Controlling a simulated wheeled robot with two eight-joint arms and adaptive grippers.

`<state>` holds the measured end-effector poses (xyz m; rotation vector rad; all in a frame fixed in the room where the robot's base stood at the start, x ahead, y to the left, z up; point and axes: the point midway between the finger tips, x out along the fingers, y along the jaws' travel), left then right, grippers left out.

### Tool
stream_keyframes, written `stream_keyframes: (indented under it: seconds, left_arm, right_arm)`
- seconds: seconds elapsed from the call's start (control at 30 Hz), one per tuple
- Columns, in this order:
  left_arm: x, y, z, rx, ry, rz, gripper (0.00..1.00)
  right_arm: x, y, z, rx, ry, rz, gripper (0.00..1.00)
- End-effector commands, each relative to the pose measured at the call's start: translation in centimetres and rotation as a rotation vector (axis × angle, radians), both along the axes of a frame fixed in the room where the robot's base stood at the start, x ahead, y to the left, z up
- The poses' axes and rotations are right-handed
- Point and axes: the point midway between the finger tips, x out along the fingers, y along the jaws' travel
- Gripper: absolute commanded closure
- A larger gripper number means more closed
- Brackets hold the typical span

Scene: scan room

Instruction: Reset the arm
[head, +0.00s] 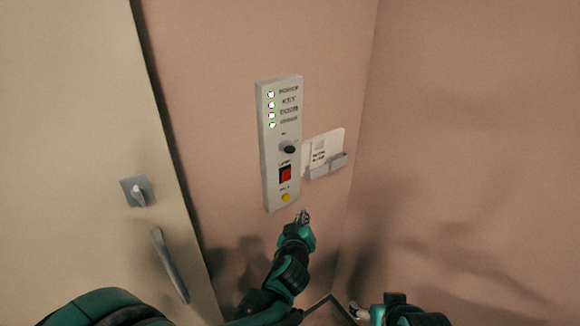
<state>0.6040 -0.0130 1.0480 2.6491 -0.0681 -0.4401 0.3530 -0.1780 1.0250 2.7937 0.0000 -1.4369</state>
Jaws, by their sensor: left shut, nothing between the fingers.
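My left arm rises from the bottom edge, and its gripper (303,216) is shut and empty. It shows just below and right of the yellow button (285,197) at the foot of the grey control panel (268,165). I cannot tell whether the fingertips touch the panel or wall. My right arm shows only in part at the bottom edge. A small part that may be its gripper (357,309) shows there, too small to read its fingers.
The panel has several labelled lights (271,110), a dark round knob (289,149) and a red switch (285,174). A card holder (328,167) with a white card is on the wall beside it. At left is a door (80,150) with a lock (138,191) and a handle (170,265).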

Motion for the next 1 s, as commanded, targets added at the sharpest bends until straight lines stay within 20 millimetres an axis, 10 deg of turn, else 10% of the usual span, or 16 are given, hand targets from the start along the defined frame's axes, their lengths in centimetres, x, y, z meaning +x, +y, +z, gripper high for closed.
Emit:
stream_keyframes:
  seconds: [0.27,0.6,0.8,1.0]
  left_arm:
    - [-1.8,5.2,1.0,0.088,0.077,0.055,1.00]
    - [-14.1,17.3,0.4,0.337,0.415,0.043,1.00]
    - [-21.6,19.2,-1.4,0.406,0.559,-0.077,1.00]
    - [-24.9,19.2,-2.3,0.430,0.606,-0.158,1.00]
  right_arm:
    - [0.0,0.0,0.0,0.000,0.000,0.000,0.29]
    - [0.0,0.0,0.0,0.000,0.000,0.000,0.29]
    - [0.0,0.0,0.0,0.000,0.000,0.000,0.29]
    - [0.0,0.0,0.0,0.000,0.000,0.000,0.29]
